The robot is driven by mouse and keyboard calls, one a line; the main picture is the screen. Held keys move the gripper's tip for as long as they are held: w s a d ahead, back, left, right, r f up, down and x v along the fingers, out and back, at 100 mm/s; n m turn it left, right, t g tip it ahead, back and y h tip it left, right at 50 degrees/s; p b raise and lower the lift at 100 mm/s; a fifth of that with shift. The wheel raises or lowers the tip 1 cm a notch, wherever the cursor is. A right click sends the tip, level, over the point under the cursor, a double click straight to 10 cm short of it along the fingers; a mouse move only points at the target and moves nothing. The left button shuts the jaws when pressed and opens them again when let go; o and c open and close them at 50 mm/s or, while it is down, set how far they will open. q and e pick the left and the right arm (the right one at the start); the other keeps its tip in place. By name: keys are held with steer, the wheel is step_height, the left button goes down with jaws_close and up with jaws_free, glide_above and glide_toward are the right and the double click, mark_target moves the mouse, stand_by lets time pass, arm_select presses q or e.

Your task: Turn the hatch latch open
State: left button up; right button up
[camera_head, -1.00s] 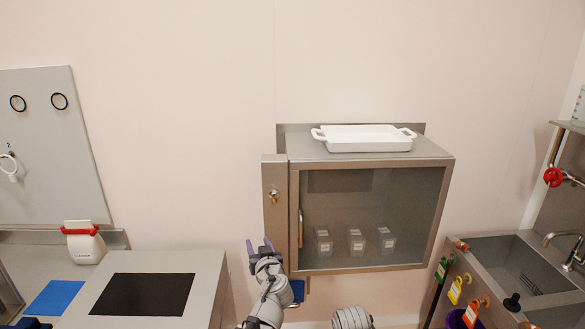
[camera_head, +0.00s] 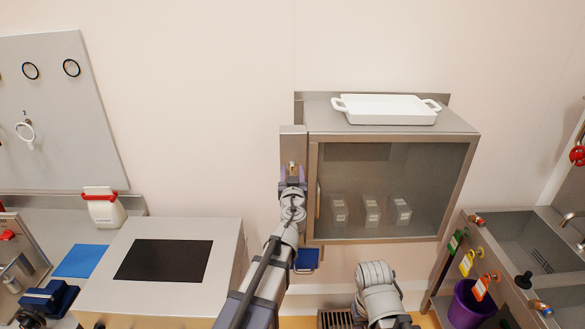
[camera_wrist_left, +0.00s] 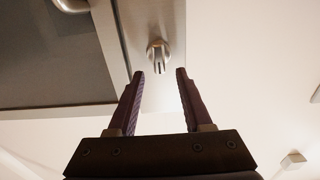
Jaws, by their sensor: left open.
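The hatch latch (camera_head: 292,166) is a small metal knob on the narrow metal panel (camera_head: 294,142) at the left side of the glass-fronted cabinet. In the left wrist view the latch (camera_wrist_left: 158,50) stands out from the panel just beyond and between my fingertips. My left gripper (camera_head: 292,176) is at the latch and partly hides it in the head view. In the left wrist view the left gripper (camera_wrist_left: 160,72) is open and empty, its two purple-grey fingers apart with the latch roughly centred. Contact with the latch does not show. My right gripper is not in view.
The cabinet's glass door (camera_head: 400,180) is closed, with several clear containers (camera_head: 371,210) behind it. A white tray (camera_head: 388,108) sits on top. A grey box with a black top panel (camera_head: 163,260) stands at left. A sink (camera_head: 530,245) is at right.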

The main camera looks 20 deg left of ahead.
mark_target(292, 169)
arm_select(q)
steer(key=x, duration=0.2)
steer(key=shift+w, duration=0.3)
jaws_close()
stand_by(0.3)
